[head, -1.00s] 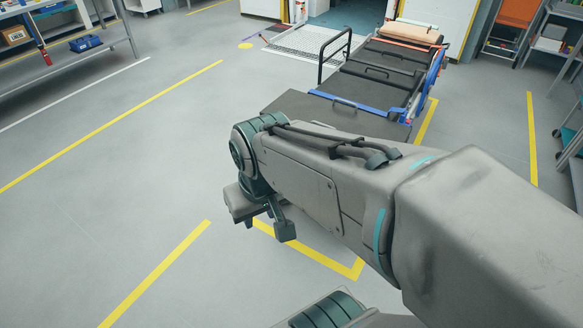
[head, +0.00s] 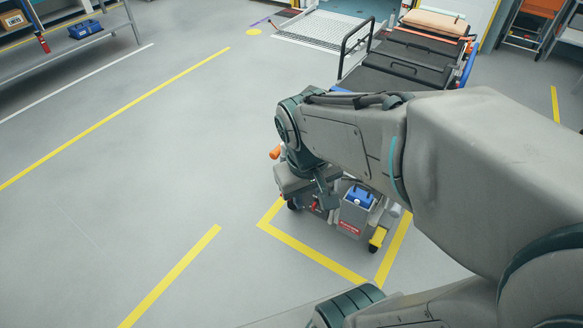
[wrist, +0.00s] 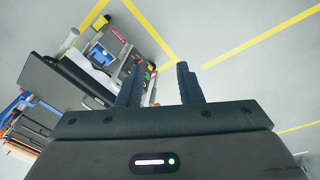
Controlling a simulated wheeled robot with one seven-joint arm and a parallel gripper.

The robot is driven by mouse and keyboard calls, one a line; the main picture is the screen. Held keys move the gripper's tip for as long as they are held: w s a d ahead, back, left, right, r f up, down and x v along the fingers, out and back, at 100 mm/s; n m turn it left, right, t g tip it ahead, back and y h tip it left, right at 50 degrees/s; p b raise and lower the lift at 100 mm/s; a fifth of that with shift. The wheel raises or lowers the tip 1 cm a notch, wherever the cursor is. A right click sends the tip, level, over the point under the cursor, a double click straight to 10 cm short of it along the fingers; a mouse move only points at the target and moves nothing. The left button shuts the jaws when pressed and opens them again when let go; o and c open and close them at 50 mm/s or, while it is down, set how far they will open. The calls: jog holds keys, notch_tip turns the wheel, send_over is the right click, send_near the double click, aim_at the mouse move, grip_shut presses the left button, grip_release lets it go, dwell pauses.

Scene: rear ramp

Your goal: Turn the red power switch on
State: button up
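A wheeled stretcher-like cart (head: 395,68) stands inside yellow floor lines, its near end partly behind my arm. This end carries a grey box with a blue top (head: 357,197) and a red label. In the head view my gripper (head: 325,190) hangs over the cart's near end.
A metal ramp (head: 325,35) lies at the back beyond the cart. A shelf (head: 65,55) with a blue bin stands at the far left. An orange handle (head: 275,152) sticks out left of my wrist. The floor at the left is clear.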

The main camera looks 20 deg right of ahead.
jog(key=w+d+f+n+g+h+b, duration=0.2)
jog(key=w+d+f+h+b, duration=0.15)
jog(key=f, duration=0.45)
jog(key=w+d+f+n+g+h+b, duration=0.2)
jog(key=d+f+b, duration=0.15)
jog(key=f, duration=0.45)
jog(key=n+t+h+b, duration=0.8)
jog(key=n+t+b, duration=0.6)
jog(key=n+b, duration=0.6)
send_near(313, 206)
jog(key=shift+n+y, duration=0.25)
jog(key=shift+n, duration=0.15)
jog(key=b+x, duration=0.2)
jog(key=x, duration=0.6)
jog(key=shift+w+d+r, duration=0.15)
jog(key=shift+w+d, duration=0.05)
jog(key=shift+d, duration=0.1)
grip_shut()
